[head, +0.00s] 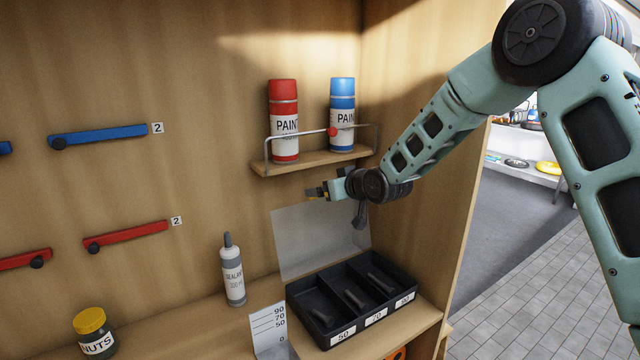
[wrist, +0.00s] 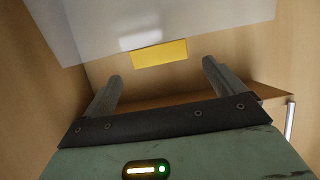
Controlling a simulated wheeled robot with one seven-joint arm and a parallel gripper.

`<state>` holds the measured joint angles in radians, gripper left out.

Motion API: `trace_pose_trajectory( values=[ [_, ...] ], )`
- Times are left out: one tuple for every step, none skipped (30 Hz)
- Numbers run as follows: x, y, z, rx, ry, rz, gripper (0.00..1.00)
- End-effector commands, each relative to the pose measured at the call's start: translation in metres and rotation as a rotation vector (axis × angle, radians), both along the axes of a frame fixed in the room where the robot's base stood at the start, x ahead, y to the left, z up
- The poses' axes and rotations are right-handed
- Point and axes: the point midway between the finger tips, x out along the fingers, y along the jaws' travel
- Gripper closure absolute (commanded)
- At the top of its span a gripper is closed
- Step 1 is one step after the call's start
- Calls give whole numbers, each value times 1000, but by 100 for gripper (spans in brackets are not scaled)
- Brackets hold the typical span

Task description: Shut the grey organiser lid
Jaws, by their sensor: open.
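The black organiser (head: 318,338) stands on the bench with three compartments. Its translucent grey lid (head: 300,243) is open, standing up at the back edge. In the wrist view the lid (wrist: 160,22) fills the top, with a yellow tab (wrist: 160,54) on its edge. My gripper (head: 318,193) is at the lid's upper edge, below the shelf. In the wrist view my gripper (wrist: 163,70) is open and empty, with the tab lying just beyond and between its fingertips. I cannot tell whether the fingers touch the lid.
A shelf (head: 310,162) with a red paint can (head: 284,120) and a blue one (head: 342,114) is just above my gripper. A sealant bottle (head: 232,272) stands left of the organiser, and a nuts jar (head: 94,332) farther left. A marked plate (head: 268,328) stands at the organiser's front left.

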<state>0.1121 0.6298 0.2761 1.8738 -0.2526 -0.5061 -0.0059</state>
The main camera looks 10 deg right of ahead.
Motion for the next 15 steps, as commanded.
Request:
trace_pose_trajectory(
  values=[
    [8,3,-1,1,2,1,5],
    [13,4,-4,0,3,1,5],
    [19,6,-6,2,3,0,5],
    [23,8,-8,2,3,0,5],
    [26,9,-10,1,4,0,5],
    [31,11,-12,1,2,-1,5],
    [35,11,-13,1,2,-1,5],
    [38,12,-15,1,3,-1,5],
    [41,13,-16,0,2,0,5],
    [43,14,-18,0,2,0,5],
    [46,15,-19,0,2,0,5],
    [48,15,-20,0,2,0,5],
    [49,16,-21,-1,2,0,5],
    [50,16,-21,-1,2,0,5],
    [51,17,-22,0,1,0,5]
  ],
)
